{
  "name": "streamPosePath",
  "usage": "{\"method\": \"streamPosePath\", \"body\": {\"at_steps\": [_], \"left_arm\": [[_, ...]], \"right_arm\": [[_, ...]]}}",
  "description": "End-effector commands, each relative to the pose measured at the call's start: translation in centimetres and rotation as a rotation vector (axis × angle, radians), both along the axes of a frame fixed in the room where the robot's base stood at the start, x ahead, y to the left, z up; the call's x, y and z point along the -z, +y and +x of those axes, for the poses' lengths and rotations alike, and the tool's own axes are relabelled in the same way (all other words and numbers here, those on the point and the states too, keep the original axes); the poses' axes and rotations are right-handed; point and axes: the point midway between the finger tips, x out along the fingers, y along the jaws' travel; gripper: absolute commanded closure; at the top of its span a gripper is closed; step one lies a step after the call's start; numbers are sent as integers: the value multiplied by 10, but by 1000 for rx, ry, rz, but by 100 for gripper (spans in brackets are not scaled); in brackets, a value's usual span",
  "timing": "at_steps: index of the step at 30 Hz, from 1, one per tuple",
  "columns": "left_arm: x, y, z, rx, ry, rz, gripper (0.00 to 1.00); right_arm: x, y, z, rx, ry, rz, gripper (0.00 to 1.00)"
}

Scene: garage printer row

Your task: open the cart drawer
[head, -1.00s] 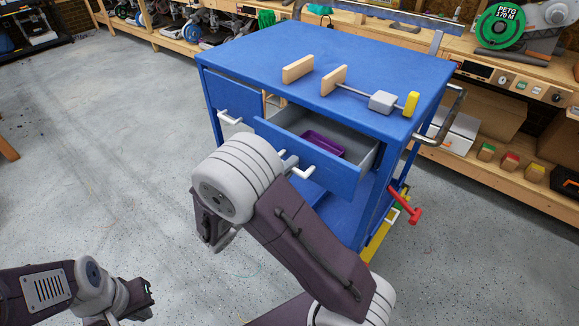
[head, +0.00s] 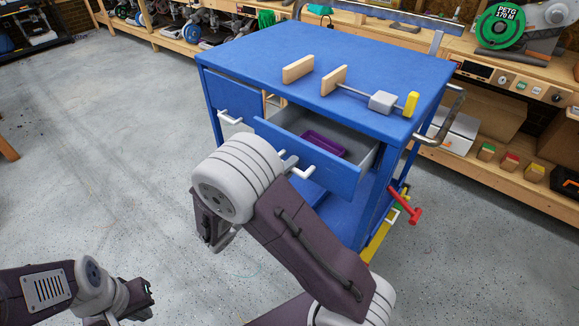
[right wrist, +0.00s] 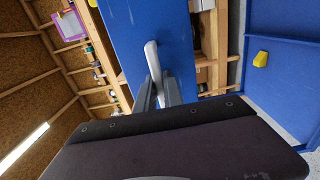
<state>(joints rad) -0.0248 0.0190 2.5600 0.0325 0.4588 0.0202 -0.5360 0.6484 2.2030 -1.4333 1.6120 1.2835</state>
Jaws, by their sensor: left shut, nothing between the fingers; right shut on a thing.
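The blue cart (head: 330,50) stands in the middle of the head view. Its right drawer (head: 325,165) is pulled part way out, showing a grey inside with a purple tray (head: 323,143). The left drawer (head: 232,98) is closed, with a white handle (head: 231,118). White parts of the open drawer's handle (head: 305,172) show beside my right arm. In the right wrist view, my right gripper (right wrist: 158,92) is shut on a white handle (right wrist: 152,58) on a blue front. My left gripper (head: 148,298) is shut and empty, low at left.
Two wooden blocks (head: 298,68) and a clamp-like tool with a yellow end (head: 411,104) lie on the cart top. A metal push bar (head: 447,120) sticks out at the cart's right, above a red-handled tool (head: 405,208). Wooden benches line the back. The floor at left is clear.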

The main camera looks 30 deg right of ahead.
Motion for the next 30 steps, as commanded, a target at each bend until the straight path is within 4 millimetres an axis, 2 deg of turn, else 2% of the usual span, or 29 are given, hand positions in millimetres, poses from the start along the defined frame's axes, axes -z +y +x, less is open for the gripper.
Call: {"method": "streamPosePath", "body": {"at_steps": [8,16,25,26,27,30], "left_arm": [[0,0,0,0,0,0,100],[2,0,0,0,0,0,100],[2,0,0,0,0,0,100],[2,0,0,0,0,0,100],[2,0,0,0,0,0,100],[2,0,0,0,0,0,100]], "right_arm": [[1,1,0,-1,0,1,100],[1,32,-13,-3,0,2,100],[1,34,-14,-1,1,2,100],[1,34,-14,-1,0,1,80],[1,34,-14,-1,0,1,69],[0,34,-14,-1,0,1,66]]}}
